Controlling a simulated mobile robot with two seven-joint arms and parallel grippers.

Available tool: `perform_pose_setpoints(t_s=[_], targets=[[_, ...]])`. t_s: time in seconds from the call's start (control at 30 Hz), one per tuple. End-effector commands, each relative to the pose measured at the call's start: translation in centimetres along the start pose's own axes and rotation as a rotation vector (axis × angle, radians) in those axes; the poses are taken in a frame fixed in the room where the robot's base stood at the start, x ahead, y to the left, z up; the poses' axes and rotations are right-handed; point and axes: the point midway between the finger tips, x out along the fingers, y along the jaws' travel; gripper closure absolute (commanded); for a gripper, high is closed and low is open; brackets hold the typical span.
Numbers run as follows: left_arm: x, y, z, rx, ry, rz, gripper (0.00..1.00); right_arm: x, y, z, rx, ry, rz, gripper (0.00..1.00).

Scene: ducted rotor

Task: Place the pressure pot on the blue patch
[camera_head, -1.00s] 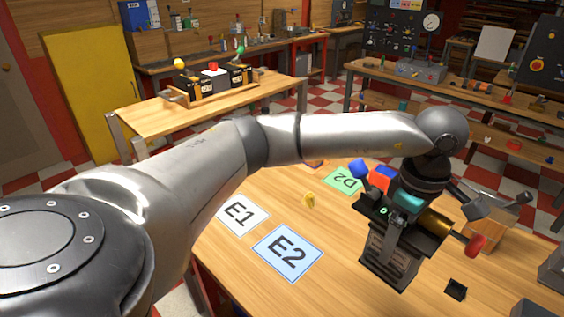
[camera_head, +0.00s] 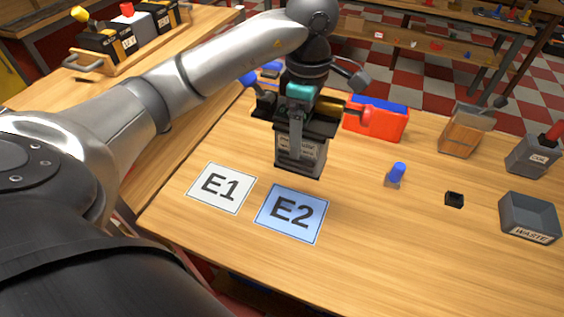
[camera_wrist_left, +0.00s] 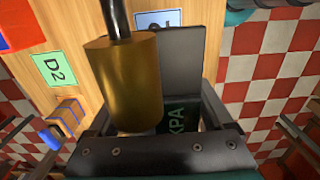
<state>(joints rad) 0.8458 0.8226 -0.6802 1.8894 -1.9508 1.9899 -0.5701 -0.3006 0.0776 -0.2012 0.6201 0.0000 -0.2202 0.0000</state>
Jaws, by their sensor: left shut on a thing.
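The gap beneath the pot is hard to judge. In the left wrist view the brass cylinder (camera_wrist_left: 125,85) and a KPA marking fill the middle. The blue patch lies bare on the table. My right gripper is out of view.
A white E1 patch (camera_head: 203,195) lies left of the blue one. Behind and right are a red-and-blue box (camera_head: 376,123), a small blue-topped piece (camera_head: 396,174), a small black box (camera_head: 454,199) and a grey WASTE bin (camera_head: 529,235). Table in front of these is clear.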

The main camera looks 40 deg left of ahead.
Motion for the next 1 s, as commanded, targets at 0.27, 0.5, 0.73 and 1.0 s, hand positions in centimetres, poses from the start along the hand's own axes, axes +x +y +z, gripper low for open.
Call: perform_pose_setpoints(t_s=[0.27,0.5,0.73,1.0], targets=[[4.7,-0.2,-0.1,-0.006,-0.001,-0.007,1.0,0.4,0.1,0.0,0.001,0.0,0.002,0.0],[11.0,-0.1,-0.1,-0.006,-0.001,-0.006,1.0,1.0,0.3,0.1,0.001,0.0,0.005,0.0],[15.0,0.0,-0.1,-0.005,-0.003,0.0,1.0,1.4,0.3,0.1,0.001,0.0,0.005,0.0],[17.0,0.0,-0.1,-0.006,-0.003,-0.001,1.0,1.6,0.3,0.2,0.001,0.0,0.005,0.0]])
